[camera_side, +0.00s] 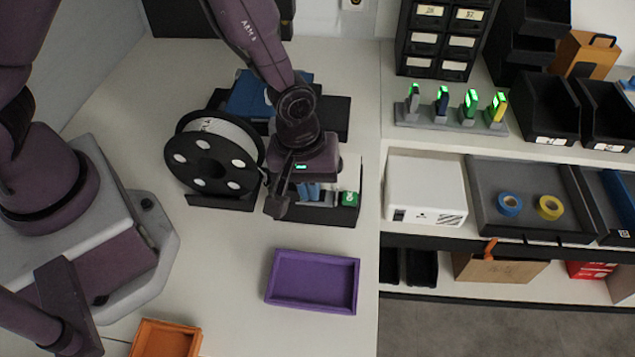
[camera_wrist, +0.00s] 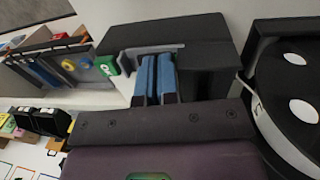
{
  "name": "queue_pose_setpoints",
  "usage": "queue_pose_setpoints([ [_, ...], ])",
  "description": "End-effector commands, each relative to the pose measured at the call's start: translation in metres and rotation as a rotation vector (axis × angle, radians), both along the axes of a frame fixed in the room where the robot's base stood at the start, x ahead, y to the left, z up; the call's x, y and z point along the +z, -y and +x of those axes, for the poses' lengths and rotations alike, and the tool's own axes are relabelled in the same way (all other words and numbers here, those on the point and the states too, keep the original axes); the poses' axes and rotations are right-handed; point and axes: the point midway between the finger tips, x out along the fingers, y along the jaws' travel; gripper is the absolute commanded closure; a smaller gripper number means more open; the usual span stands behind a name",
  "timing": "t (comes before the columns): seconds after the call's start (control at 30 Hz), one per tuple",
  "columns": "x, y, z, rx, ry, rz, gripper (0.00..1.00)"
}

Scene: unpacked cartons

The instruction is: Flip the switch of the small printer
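The small printer (camera_side: 335,118) is a black machine on the bench with a blue top part, largely hidden behind my arm in the side view. Its dark body (camera_wrist: 205,35) fills the upper middle of the wrist view. Whether this is the switch I cannot tell. My gripper (camera_side: 309,192) points down at the printer's front, left of the green block. Its two blue fingers (camera_wrist: 156,78) are close together with nothing visible between them.
A black filament spool (camera_side: 213,158) stands directly left of the printer. A purple tray (camera_side: 312,281) and an orange tray (camera_side: 165,340) lie nearer the front. A shelf with a white box (camera_side: 426,188) and tape rolls is right. Bench between spool and purple tray is clear.

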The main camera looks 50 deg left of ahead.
Motion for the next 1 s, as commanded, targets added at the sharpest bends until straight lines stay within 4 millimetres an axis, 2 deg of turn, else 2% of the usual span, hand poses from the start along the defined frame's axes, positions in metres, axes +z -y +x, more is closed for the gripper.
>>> queue_pose_setpoints([
  [0.23,-0.001,-0.002,-0.003,0.001,-0.012,0.006,1.0],
  [0.37,0.009,-0.002,-0.003,0.0,-0.007,0.004,1.0],
  [0.47,0.025,-0.003,-0.003,0.0,-0.001,0.001,1.0],
  [0.8,0.101,-0.008,-0.008,-0.002,0.005,-0.002,1.0],
  [1.0,0.13,-0.011,-0.011,0.0,0.002,-0.001,1.0],
])
